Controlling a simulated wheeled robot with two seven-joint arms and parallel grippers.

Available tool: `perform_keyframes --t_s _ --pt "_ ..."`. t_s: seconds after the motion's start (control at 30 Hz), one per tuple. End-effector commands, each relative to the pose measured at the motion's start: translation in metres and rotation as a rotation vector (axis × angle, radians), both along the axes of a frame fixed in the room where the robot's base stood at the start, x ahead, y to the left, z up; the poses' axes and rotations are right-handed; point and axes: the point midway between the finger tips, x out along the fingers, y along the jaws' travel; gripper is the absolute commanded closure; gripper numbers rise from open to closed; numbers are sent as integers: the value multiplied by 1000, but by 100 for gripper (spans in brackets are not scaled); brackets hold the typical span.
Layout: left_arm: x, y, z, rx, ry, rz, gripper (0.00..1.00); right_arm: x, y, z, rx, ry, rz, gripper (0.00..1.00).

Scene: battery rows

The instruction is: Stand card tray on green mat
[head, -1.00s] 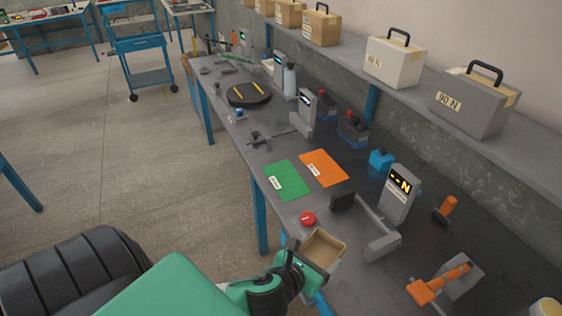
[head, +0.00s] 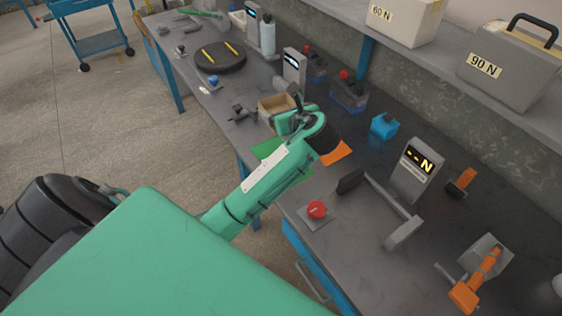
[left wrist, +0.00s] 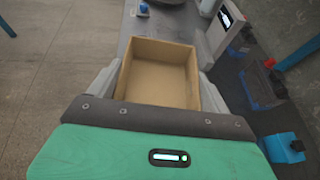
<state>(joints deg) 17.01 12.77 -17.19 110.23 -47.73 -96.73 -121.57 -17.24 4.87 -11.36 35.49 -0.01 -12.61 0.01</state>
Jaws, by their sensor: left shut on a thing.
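The card tray (head: 272,105) is an open, empty tan box. My left gripper (head: 290,112) is shut on it, and the left wrist view shows the tray (left wrist: 160,75) upright between the two grey fingers. The green mat (head: 268,147) lies on the bench under my left forearm, which hides most of it. In the head view the tray appears just beyond the mat's far edge; its height over the bench is hard to tell. My right gripper is not in view.
A small black clamp (head: 238,113) is left of the tray. Blue-and-black batteries (head: 348,95) and a grey gauge (head: 295,67) stand behind. A red button (head: 317,210) is nearer.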

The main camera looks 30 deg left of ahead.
Motion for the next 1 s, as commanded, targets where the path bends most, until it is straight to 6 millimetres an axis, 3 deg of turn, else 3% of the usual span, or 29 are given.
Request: perform_keyframes --t_s 0.13,0.27,0.8,1.0 --pt "6 4 9 0 0 104 44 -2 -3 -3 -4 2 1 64" --pt "6 5 3 2 3 137 44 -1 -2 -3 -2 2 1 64" --pt "5 5 -130 4 5 136 44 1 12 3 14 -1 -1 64" --pt "6 5 -150 3 1 136 44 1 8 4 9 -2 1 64"
